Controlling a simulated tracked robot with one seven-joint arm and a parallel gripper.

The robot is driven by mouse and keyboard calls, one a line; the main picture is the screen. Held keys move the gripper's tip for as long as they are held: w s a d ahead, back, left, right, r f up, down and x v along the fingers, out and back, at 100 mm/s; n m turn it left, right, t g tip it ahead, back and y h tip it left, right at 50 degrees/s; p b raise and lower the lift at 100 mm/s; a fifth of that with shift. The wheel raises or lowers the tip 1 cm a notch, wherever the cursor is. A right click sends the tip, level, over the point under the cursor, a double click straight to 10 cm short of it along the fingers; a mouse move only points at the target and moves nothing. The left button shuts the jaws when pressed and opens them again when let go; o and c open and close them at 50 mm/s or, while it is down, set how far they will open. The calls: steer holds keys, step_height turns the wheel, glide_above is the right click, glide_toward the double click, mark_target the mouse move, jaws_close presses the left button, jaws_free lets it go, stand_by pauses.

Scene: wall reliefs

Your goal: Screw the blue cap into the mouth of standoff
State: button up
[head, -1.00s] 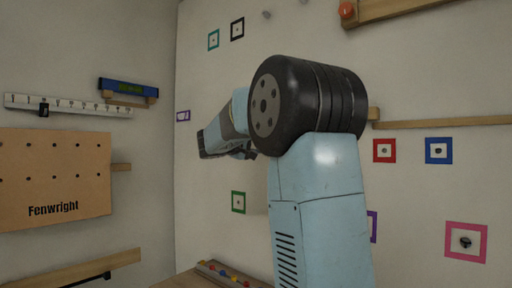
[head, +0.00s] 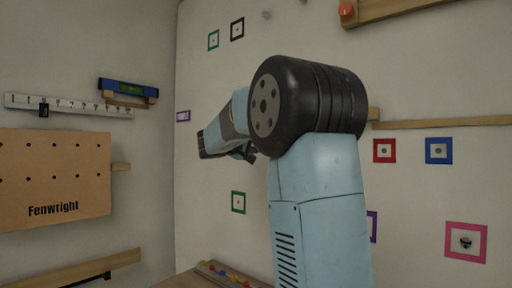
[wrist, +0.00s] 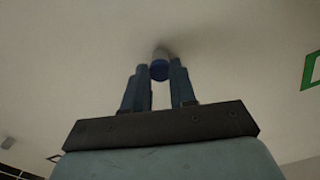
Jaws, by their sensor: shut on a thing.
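The blue cap (wrist: 159,71) is between the fingertips of my gripper (wrist: 159,76) in the wrist view. My gripper is shut on it. Just beyond the cap is a pale grey standoff (wrist: 161,54) on the wall, in line with the cap. The cap's far face is hidden, so I cannot tell whether it touches the mouth or how deep it sits. In the head view my own arm hides the cap and this standoff, and the fingers show only as a small dark shape.
A green square frame (head: 238,202) is on the wall; one also shows right in the wrist view (wrist: 313,70). Red (head: 384,151), blue (head: 438,151) and pink (head: 466,242) frames hang right of my arm. A pegboard (head: 55,178) is at left. The wall around the standoff looks clear.

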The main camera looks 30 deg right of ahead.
steer(key=m, duration=0.3)
stand_by(0.4)
steer(key=m, duration=0.5)
stand_by(0.4)
steer(key=m, duration=0.5)
steer(key=shift+w+d, duration=0.1)
